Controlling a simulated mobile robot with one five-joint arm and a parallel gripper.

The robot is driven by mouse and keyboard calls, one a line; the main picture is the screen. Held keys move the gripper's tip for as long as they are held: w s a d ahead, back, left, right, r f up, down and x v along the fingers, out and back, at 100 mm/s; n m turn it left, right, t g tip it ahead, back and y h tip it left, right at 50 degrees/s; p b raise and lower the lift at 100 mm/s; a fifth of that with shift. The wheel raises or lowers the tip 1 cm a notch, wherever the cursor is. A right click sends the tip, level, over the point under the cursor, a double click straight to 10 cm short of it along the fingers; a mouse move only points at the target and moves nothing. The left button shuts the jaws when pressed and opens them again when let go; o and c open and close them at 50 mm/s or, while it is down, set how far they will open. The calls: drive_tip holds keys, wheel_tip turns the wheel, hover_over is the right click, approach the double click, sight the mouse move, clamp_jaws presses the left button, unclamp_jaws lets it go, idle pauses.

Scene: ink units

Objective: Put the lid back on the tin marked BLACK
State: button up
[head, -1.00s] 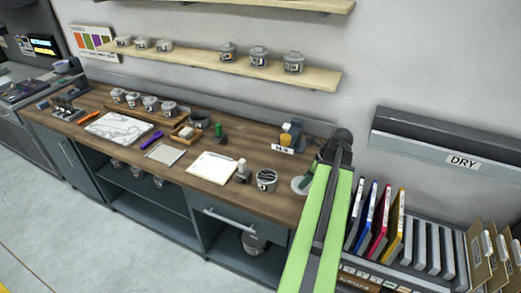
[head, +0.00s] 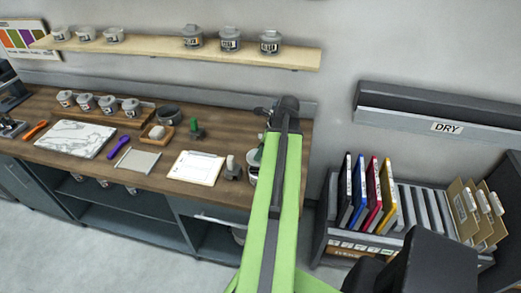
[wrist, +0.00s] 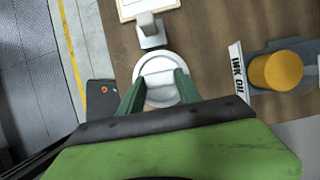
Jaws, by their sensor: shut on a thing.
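In the wrist view, my gripper (wrist: 159,90) has its two green fingers closed on a round pale grey lid (wrist: 160,62), one finger on each side of its middle. In the head view, my green arm hides the gripper and lid. The edge of a grey tin (head: 253,168) shows just left of the arm, on the bench. Its label cannot be read from here. In the wrist view the lid covers what lies beneath it, so I cannot tell whether it touches the tin.
A small grey block (wrist: 150,32) stands close beside the lid. An orange bottle (wrist: 277,72) with an INK OIL sign is to the right in the wrist view. A clipboard (head: 195,168) lies left of the tin. Several lidded tins stand on the wall shelf (head: 150,47).

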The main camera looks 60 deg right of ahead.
drive_tip(key=shift+f, duration=0.1)
drive_tip(key=shift+s+f+b, duration=0.15)
drive_tip(key=shift+f+b, duration=0.3)
drive_tip(key=shift+b, duration=0.1)
wheel_tip(320, 180, down, 5)
drive_tip(key=b, duration=0.5)
drive_tip(key=shift+f, duration=0.2)
drive_tip(key=shift+f+b, duration=0.15)
drive_tip(key=shift+b, duration=0.2)
idle(0.8)
drive_tip(key=o, duration=1.4)
drive_tip(key=shift+o, duration=0.6)
drive_tip(key=o, duration=0.4)
